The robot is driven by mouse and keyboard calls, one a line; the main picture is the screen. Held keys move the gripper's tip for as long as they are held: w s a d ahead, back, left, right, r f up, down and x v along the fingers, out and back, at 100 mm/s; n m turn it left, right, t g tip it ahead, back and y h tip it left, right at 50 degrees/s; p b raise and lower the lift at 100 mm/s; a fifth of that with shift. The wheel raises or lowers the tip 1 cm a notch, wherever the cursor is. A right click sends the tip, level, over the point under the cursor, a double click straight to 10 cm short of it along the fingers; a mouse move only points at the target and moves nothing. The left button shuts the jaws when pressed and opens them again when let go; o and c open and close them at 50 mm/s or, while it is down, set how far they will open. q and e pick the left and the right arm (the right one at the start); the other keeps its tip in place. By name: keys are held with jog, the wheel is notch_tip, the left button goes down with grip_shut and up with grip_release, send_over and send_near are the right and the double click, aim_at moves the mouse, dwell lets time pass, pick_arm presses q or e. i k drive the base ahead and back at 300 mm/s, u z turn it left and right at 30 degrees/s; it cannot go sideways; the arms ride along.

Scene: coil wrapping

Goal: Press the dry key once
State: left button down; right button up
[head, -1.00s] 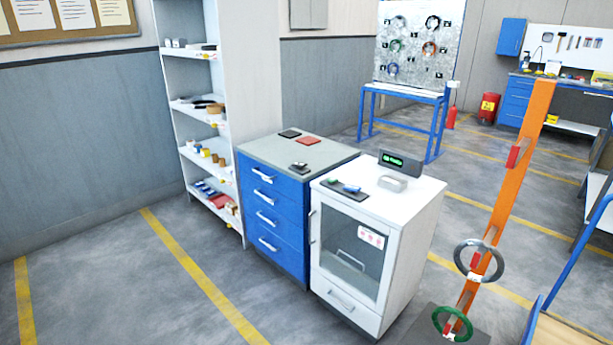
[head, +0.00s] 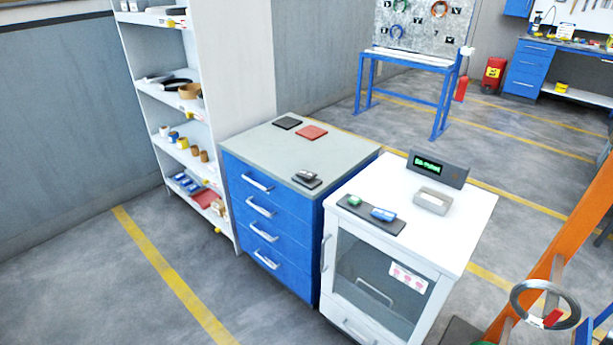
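A white cabinet (head: 465,225) with a glass door (head: 380,278) stands right of centre in the head view. On its top lies a dark pad (head: 382,227) with a green key (head: 354,200) and a blue key (head: 383,214). Their labels are too small to read, so I cannot tell which is the dry key. A dark display (head: 438,169) with green lettering stands at the back of the top. A small light-grey block (head: 432,201) is in front of it. Neither of my grippers is in view.
A blue drawer cabinet (head: 265,220) stands left of the white one, with black (head: 287,123) and red (head: 311,132) pads on top. A shelf (head: 190,100) stands behind it. An orange stand (head: 570,240) with a grey coil (head: 545,304) is at right. The floor at front left is clear.

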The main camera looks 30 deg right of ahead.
aim_at(354, 201)
jog(key=z, duration=0.45)
jog(key=i, duration=1.15)
jog(key=z, duration=1.4)
jog(key=i, duration=0.35)
jog(key=z, duration=0.35)
